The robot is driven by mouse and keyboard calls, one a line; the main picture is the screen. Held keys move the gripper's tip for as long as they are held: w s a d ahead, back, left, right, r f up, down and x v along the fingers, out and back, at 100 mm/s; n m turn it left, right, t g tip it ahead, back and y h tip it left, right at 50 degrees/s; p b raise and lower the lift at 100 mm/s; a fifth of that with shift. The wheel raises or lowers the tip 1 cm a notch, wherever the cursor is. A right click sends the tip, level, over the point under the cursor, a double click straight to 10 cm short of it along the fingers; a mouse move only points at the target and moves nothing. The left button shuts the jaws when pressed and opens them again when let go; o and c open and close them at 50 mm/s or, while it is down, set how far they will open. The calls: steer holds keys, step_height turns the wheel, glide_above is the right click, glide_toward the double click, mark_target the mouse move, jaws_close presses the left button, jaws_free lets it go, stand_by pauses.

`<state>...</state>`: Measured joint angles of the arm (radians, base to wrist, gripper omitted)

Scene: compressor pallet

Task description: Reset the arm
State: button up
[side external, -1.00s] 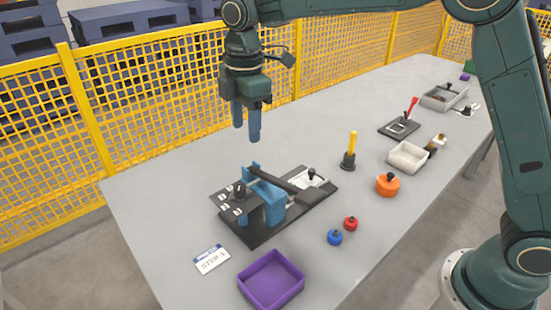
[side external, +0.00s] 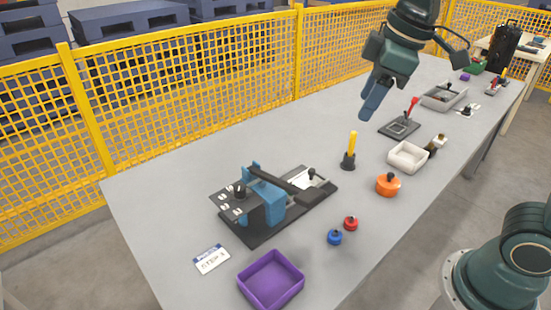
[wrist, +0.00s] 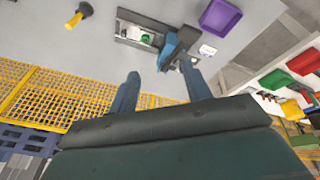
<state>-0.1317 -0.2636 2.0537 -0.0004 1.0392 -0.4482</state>
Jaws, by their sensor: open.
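My gripper (side external: 372,103) is raised above the far middle of the table and tilted, with its fingers pointing down and to the left in the side view. In the wrist view my gripper (wrist: 162,90) shows two blue fingers spread apart with nothing between them. It touches no object. The grey table (side external: 170,180) lies below it. The black fixture with a blue clamp (side external: 268,195) stands on the near left part of the table, well away from my gripper; it also shows at the top of the wrist view (wrist: 168,48).
A yellow-handled tool (side external: 351,145) stands upright, and a black plate with a red lever (side external: 401,126) lies below my gripper. A white tray (side external: 408,157), orange knob (side external: 388,186), red and blue knobs and purple tray (side external: 271,281) line the near side. A yellow fence (side external: 200,95) runs behind.

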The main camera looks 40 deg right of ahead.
steer(key=s+d+f+m+t, duration=0.1)
steer(key=s+d+f+m, duration=0.1)
steer(key=s, duration=0.4)
steer(key=s+d+f+m+t, duration=0.1)
steer(key=s+d+f+m, duration=0.1)
steer(key=s+m, duration=0.2)
steer(key=shift+s+f+m+h, duration=0.3)
steer(key=shift+s+f, duration=0.05)
steer(key=shift+s, duration=0.85)
